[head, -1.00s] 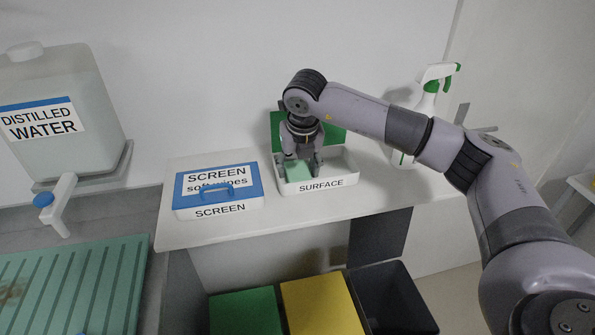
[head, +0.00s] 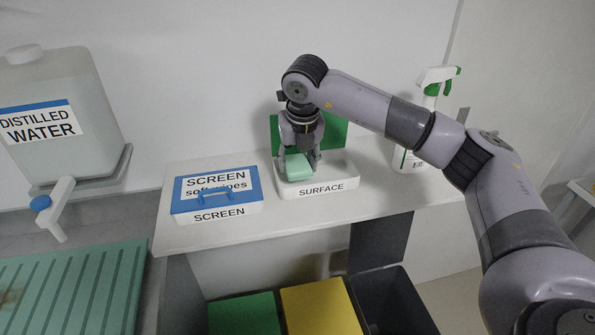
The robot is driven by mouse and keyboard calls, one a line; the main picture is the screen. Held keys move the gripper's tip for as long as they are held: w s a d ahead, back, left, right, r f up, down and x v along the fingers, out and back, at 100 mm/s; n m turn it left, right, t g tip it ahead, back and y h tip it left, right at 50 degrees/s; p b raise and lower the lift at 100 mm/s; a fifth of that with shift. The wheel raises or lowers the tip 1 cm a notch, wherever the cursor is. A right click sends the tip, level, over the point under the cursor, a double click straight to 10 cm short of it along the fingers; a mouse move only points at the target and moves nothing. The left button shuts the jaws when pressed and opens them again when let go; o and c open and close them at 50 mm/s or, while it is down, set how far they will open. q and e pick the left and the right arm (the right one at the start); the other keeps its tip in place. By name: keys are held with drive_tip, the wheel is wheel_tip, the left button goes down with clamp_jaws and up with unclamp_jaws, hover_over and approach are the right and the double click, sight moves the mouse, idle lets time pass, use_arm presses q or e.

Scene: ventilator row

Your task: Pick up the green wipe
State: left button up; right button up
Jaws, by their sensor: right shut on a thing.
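The green wipe (head: 298,168) is a pale green folded block at the SURFACE box (head: 343,180), a white open tray with its green lid (head: 335,133) raised behind. My right gripper (head: 300,163) points down over the box, shut on the green wipe. The wipe is held just above the box's left part, and its front face shows between the fingers. The fingers partly hide it. My left gripper is not in view.
The closed SCREEN box (head: 245,206) with a blue lid stands to the left on the white shelf (head: 300,222). A spray bottle (head: 410,160) stands at right, partly behind my arm. A distilled water tank (head: 85,110) is at far left. Bins (head: 320,308) stand below.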

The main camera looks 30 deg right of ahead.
sight(298, 164)
wheel_tip(298, 164, up, 17)
drive_tip(key=b, duration=0.2)
drive_tip(key=shift+b, duration=0.3)
drive_tip(key=o, duration=0.4)
drive_tip(key=c, duration=0.5)
drive_tip(key=shift+o, duration=0.2)
